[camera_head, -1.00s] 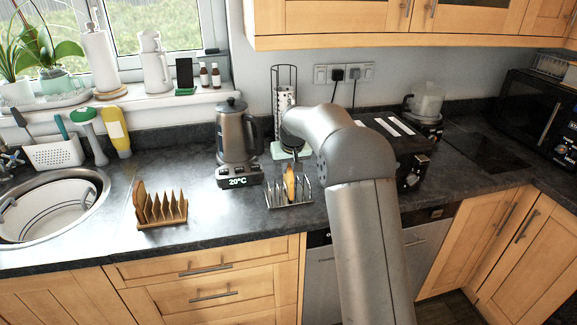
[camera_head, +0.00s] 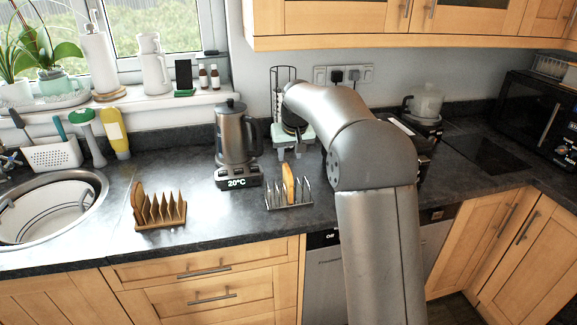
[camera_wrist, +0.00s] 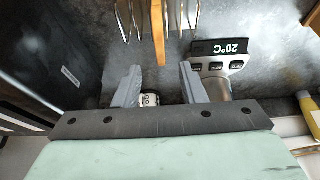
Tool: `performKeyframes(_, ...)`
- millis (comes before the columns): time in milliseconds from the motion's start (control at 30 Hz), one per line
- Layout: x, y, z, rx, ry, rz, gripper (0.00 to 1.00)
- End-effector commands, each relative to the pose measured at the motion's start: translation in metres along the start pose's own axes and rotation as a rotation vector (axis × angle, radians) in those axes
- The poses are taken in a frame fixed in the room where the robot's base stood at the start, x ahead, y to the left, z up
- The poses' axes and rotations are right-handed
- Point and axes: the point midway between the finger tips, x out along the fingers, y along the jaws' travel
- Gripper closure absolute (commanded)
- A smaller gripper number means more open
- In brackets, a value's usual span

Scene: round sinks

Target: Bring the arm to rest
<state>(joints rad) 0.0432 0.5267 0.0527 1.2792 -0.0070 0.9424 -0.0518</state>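My arm reaches over the counter from the lower right. My gripper (camera_head: 290,153) is behind and above the metal toast rack (camera_head: 276,203), in front of the tall wire holder. In the wrist view my gripper (camera_wrist: 158,82) has its two grey fingers spread apart with nothing held between them. A slice of bread (camera_head: 289,184) stands upright in the metal rack, apart from the fingers. The slice (camera_wrist: 158,32) also shows beyond the fingertips in the wrist view.
A kettle (camera_head: 232,135) on a base reading 20°C stands left of my gripper. A wooden toast rack (camera_head: 160,214) with slices stands further left, near the round sink (camera_head: 95,190). A black appliance lies behind my arm. Wall cabinets (camera_head: 400,22) hang above.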

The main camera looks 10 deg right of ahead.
Motion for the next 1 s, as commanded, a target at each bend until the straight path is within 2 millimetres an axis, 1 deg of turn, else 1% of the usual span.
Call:
performKeyframes(33,-0.013,0.000,0.000,0.000,0.005,0.000,0.63)
performKeyframes(100,-0.031,0.000,-0.001,0.000,0.005,0.001,0.63)
performKeyframes(200,-0.053,0.000,0.000,0.000,0.004,0.001,0.63)
performKeyframes(300,-0.072,0.000,0.000,0.000,0.003,0.000,0.63)
performKeyframes(400,-0.086,0.000,0.000,0.000,0.001,0.000,0.63)
performKeyframes(533,-0.096,0.000,0.001,0.000,-0.001,0.000,0.63)
performKeyframes(600,-0.100,-0.001,0.008,0.000,-0.008,0.000,0.63)
performKeyframes(667,-0.103,-0.003,0.021,0.000,-0.021,0.001,0.63)
performKeyframes(767,-0.107,-0.008,0.063,0.002,-0.062,0.003,0.63)
performKeyframes(800,-0.109,-0.010,0.087,0.003,-0.083,0.004,0.63)
performKeyframes(867,-0.111,-0.014,0.127,0.005,-0.116,0.005,0.63)
performKeyframes(900,-0.111,-0.016,0.156,0.007,-0.139,0.005,0.63)
performKeyframes(967,-0.110,-0.019,0.202,0.011,-0.176,0.006,0.63)
performKeyframes(1000,-0.108,-0.021,0.232,0.015,-0.198,0.006,0.63)
